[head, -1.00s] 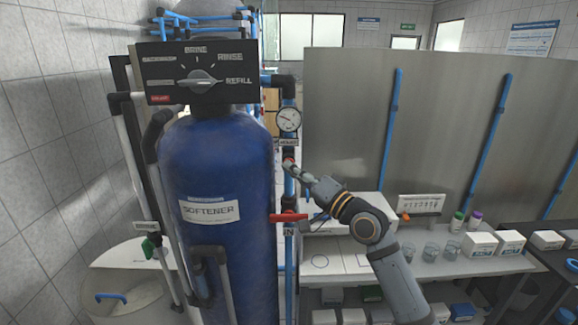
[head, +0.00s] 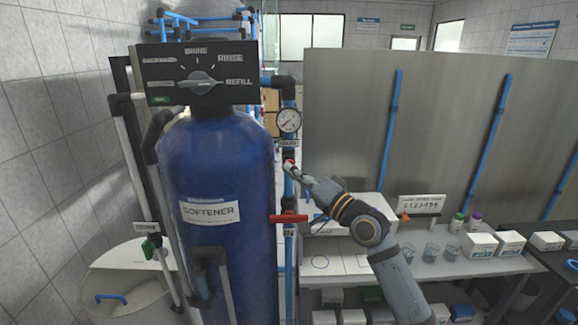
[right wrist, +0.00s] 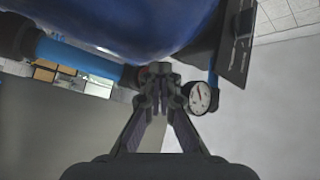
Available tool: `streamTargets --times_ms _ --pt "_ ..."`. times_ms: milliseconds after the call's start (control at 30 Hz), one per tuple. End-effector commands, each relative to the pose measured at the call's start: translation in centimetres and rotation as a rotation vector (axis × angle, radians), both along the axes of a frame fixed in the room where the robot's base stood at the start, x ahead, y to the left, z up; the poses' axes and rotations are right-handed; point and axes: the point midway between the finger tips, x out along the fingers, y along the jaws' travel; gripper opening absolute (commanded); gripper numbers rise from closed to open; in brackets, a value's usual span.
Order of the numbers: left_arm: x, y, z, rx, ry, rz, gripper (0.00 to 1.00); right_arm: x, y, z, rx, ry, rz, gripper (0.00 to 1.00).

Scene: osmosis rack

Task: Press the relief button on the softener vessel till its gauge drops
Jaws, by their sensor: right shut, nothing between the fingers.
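The blue softener vessel (head: 215,160) stands upright at centre left in the head view. Its round gauge (head: 288,119) is on the pipe at its right, with the needle pointing to the lower left. Below the gauge is a small red relief button (head: 289,161), partly hidden by my right gripper (head: 291,168). The fingers are shut and empty, with their tips at the button; I cannot tell whether they touch it. In the right wrist view, the shut fingertips (right wrist: 160,72) are just left of the gauge (right wrist: 200,97). My left gripper is not in view.
A black control panel (head: 200,75) with a dial tops the vessel; its small indicator is green. A red valve handle (head: 289,218) sits on the pipe below the gripper. A bench with beakers and boxes (head: 480,244) is at right, before a grey panel (head: 420,150).

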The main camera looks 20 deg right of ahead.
Motion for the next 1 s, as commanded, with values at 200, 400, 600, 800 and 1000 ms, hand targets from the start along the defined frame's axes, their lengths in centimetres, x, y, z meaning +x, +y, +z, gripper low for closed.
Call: streamTargets --times_ms 200,400,600,800,1000 --pt "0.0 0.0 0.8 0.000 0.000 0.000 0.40 -1.2 0.3 0.1 -0.002 0.002 0.000 0.00" --pt "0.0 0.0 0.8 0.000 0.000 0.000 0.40 -1.4 0.4 -0.1 -0.002 0.001 0.000 0.00" --pt "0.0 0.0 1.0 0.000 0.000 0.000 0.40 -1.7 0.5 0.0 -0.001 0.001 0.000 0.00" --pt "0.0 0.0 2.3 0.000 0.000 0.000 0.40 -3.5 1.0 0.2 -0.002 0.002 0.000 0.00" --pt "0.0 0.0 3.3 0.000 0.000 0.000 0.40 -5.4 1.6 0.1 -0.002 0.003 0.000 0.00"
